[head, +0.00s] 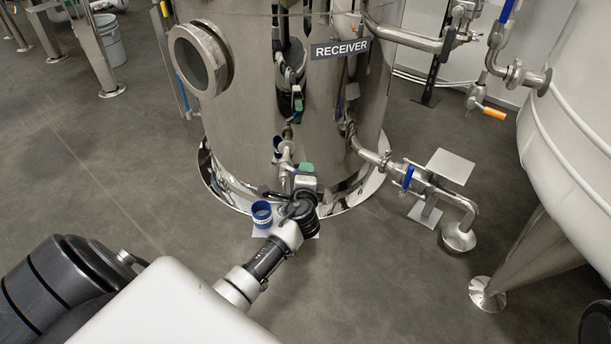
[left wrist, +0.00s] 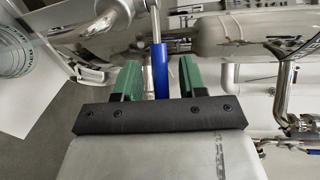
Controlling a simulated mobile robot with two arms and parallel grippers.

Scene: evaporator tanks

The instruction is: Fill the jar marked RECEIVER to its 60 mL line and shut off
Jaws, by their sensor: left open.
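A polished steel tank (head: 240,125) carries the sign RECEIVER (head: 339,49). A small blue jar (head: 262,214) with a pale marking stands on a low plate at the tank's front foot, just left of my left gripper (head: 306,172). In the left wrist view, my left gripper (left wrist: 160,68) is open, with one green finger on each side of a blue valve handle (left wrist: 161,82); contact cannot be told. A round vessel with lettering (left wrist: 14,48) is cut off at that view's left edge. The liquid level cannot be read. My right gripper is not in view.
A pale tank (head: 575,110) on legs stands at the right. The floor (head: 110,190) at left is open.

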